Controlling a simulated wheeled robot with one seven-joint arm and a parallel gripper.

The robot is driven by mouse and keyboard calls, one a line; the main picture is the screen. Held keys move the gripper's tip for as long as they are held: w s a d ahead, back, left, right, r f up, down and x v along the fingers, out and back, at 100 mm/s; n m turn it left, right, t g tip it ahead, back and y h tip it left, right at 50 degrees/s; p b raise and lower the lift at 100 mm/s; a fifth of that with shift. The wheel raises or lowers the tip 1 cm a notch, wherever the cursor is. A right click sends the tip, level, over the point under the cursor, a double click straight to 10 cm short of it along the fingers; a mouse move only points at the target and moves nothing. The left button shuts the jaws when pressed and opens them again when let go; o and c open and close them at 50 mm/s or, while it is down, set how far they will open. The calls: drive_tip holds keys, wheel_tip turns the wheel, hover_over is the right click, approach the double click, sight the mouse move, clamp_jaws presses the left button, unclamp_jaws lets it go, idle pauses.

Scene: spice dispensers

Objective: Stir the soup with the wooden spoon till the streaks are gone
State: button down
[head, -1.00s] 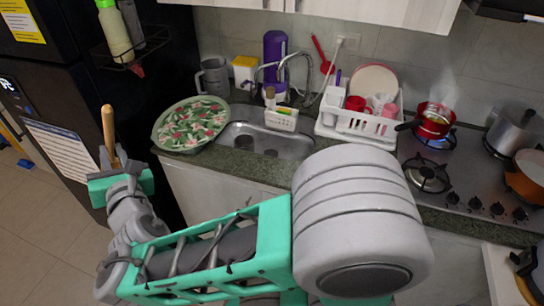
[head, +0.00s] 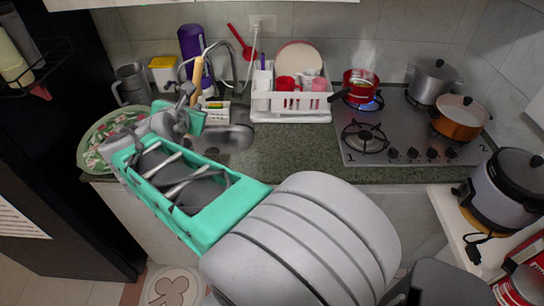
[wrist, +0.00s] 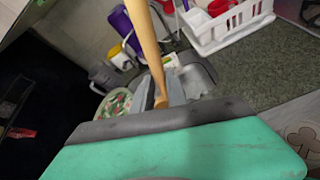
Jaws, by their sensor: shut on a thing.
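The wooden spoon (head: 198,72) stands roughly upright in my gripper (head: 184,104), which is shut on it. In the head view my gripper appears in front of the sink, left of the dish rack. In the wrist view the spoon's pale wood (wrist: 150,45) rises from between the grey fingers (wrist: 172,92). A small red pot (head: 360,82) steams on the back left burner over a blue flame, well to the right of my gripper. Its contents are too small to make out, so I cannot tell whether streaks show.
A white dish rack (head: 290,115) with cups stands between my gripper and the stove (head: 400,148). A grey pot (head: 433,82) and an orange pot (head: 460,118) stand on the stove's right. The counter (head: 290,155) before the rack is clear. A rice cooker (head: 500,190) stands right.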

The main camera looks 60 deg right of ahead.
drive_tip(key=s+d+f+m+g+y+b, duration=0.1)
drive_tip(key=s+d+m+g+y, duration=0.3)
drive_tip(key=s+d+m, duration=0.6)
drive_tip(key=s+d+m+g+y, duration=0.1)
drive_tip(key=s+d+m+g, duration=0.2)
drive_tip(key=s+d+g, duration=0.75)
drive_tip(key=s+a+f+n+t+y, duration=0.1)
drive_tip(key=a+f+n, duration=0.2)
drive_tip(key=n, duration=0.8)
drive_tip(key=s+a+f+n+t+y, duration=0.1)
drive_tip(key=s+a+f+n+y, duration=0.1)
drive_tip(key=a+n, duration=0.5)
drive_tip(key=s+a+f+n+t+y, duration=0.1)
drive_tip(key=a+n, duration=0.4)
drive_tip(key=n, duration=1.1)
drive_tip(key=shift+s+a+f+t, duration=0.4)
drive_tip(key=shift+s+f, duration=0.3)
drive_tip(key=shift+f, duration=0.6)
